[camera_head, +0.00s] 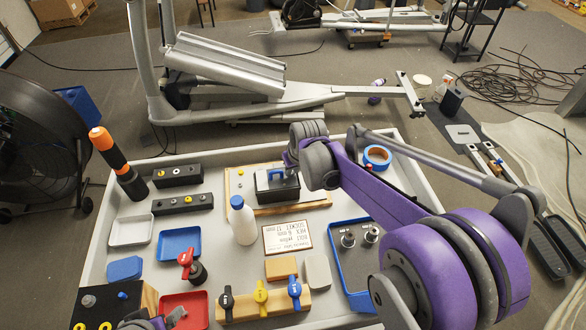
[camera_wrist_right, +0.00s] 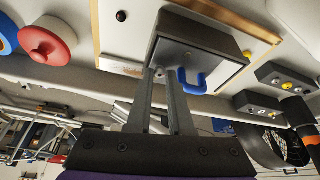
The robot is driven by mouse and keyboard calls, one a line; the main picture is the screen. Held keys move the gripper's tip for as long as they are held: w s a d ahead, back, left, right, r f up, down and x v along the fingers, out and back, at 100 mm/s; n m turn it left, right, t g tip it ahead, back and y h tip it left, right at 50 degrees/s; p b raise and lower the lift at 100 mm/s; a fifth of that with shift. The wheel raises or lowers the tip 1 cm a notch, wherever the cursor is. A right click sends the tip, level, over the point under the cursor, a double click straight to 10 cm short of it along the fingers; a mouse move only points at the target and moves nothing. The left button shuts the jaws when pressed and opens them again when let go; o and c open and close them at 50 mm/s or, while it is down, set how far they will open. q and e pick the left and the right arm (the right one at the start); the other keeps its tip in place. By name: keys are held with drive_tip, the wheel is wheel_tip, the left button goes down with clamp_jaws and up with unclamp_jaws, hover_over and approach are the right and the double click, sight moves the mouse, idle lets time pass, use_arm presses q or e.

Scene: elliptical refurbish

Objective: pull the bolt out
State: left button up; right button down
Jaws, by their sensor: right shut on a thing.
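The black block (camera_head: 272,190) with a blue U-shaped shackle sits on a wooden board in the head view. In the right wrist view the dark block (camera_wrist_right: 200,48) is close in front of my right gripper (camera_wrist_right: 168,72), and the blue shackle (camera_wrist_right: 192,82) is beside the fingertips. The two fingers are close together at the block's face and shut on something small. The bolt itself is hidden between the fingertips and the block.
A white bottle (camera_head: 243,222) stands just left of and in front of the board. A printed card (camera_head: 287,237), coloured valve handles on a wooden block (camera_head: 262,305), and blue, white and red trays surround it. A blue-rimmed tray with sockets (camera_head: 347,262) lies under my right arm.

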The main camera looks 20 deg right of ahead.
use_arm(q)
drive_tip(key=shift+r, duration=0.15)
use_arm(e)
drive_tip(key=shift+r, duration=0.2)
use_arm(q)
drive_tip(key=shift+w+r+p, duration=0.35)
drive_tip(key=shift+r+p, duration=0.4)
drive_tip(key=shift+r, duration=0.1)
use_arm(e)
drive_tip(key=shift+r, duration=1.15)
use_arm(q)
drive_tip(key=r+p, duration=0.1)
drive_tip(key=w+r+p, duration=0.1)
drive_tip(key=r, duration=0.1)
drive_tip(key=shift+w, duration=0.1)
use_arm(e)
wheel_tip(320, 180, up, 4)
